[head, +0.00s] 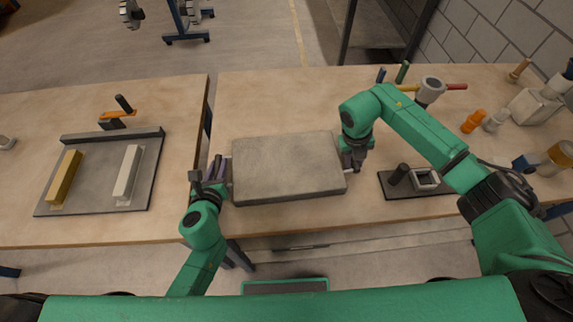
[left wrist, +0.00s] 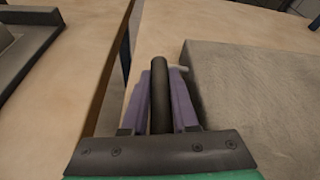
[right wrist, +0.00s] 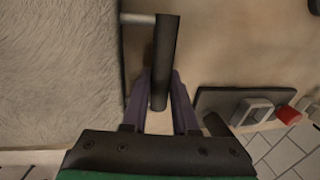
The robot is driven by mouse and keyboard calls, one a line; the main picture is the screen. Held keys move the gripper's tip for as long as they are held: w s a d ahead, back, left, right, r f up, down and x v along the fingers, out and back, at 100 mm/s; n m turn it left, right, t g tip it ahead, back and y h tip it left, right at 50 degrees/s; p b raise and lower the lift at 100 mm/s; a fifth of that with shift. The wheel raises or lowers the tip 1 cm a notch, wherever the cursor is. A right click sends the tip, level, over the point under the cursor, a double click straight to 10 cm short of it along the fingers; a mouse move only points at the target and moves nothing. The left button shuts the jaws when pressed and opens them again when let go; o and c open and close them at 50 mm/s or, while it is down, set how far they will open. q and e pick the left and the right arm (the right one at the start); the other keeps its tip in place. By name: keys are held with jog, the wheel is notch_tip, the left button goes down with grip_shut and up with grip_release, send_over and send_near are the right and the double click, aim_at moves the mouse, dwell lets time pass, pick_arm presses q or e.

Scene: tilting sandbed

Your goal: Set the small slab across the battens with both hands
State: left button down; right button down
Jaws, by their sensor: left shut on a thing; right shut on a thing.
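The small grey slab (head: 288,166) is over the right table, roughly level, with a dark grip bar at each short side. My left gripper (head: 215,172) is shut on the left grip bar, which stands between its purple fingers in the left wrist view (left wrist: 160,95). My right gripper (head: 352,162) is shut on the right grip bar, also seen in the right wrist view (right wrist: 165,62). I cannot tell whether the slab touches the table. Two battens, one yellow (head: 64,178) and one white (head: 128,171), lie apart and roughly parallel on a dark tray (head: 97,200) on the left table.
A gap (head: 208,120) separates the two tables. An orange-handled clamp (head: 117,115) stands behind the tray. A dark plate with a square frame (head: 425,179) lies right of the slab. Bottles and tools crowd the far right. The tabletop behind the slab is clear.

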jog(key=shift+w, duration=0.1)
